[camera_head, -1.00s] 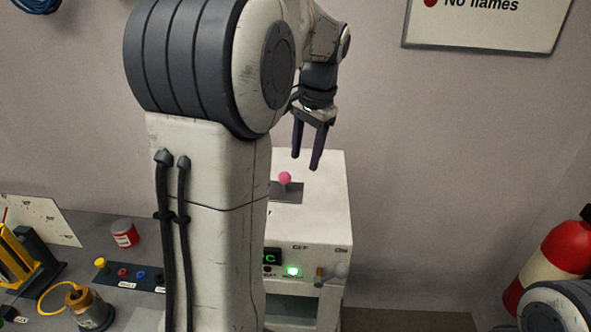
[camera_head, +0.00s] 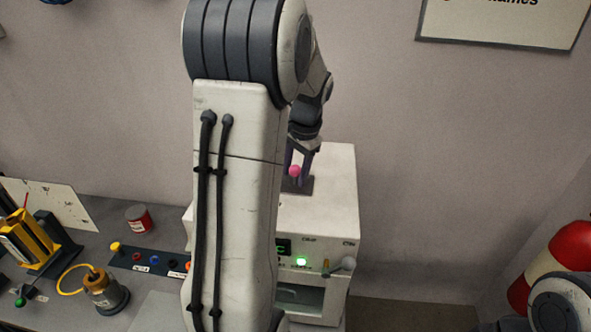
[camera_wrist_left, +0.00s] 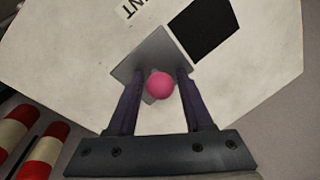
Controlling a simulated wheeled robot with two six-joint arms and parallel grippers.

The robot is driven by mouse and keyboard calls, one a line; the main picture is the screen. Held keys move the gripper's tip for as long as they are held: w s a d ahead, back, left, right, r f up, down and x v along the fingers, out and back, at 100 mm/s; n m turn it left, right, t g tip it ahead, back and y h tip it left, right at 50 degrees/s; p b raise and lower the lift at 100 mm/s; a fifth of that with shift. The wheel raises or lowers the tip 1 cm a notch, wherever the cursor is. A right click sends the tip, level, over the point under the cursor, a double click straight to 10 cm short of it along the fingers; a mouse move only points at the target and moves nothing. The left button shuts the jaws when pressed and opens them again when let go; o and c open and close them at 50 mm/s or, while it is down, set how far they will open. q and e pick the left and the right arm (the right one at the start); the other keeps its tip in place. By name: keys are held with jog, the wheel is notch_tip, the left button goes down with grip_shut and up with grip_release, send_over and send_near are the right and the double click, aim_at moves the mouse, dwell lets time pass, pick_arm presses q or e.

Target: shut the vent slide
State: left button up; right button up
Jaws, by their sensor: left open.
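The vent slide is a grey plate (camera_wrist_left: 150,52) with a pink ball knob (camera_wrist_left: 160,85), on top of a white cabinet (camera_head: 335,190). In the left wrist view a dark square opening (camera_wrist_left: 203,30) lies beside the plate, uncovered in the part that shows. The pink knob also shows in the head view (camera_head: 295,171). My left gripper (camera_head: 298,178) points down at the cabinet top. Its two dark fingers are open, one on each side of the knob, with gaps visible in the wrist view. My right gripper is out of view.
The cabinet front has a green lamp (camera_head: 301,261) and a small lever (camera_head: 347,264). A red can (camera_head: 138,218), a yellow device (camera_head: 35,243) and a brass-topped jar (camera_head: 103,290) stand on the bench at left. A fire extinguisher (camera_head: 555,262) is at far right.

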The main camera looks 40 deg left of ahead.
pick_arm(q)
grip_shut()
jog(key=shift+w, duration=0.1)
dwell(1.3)
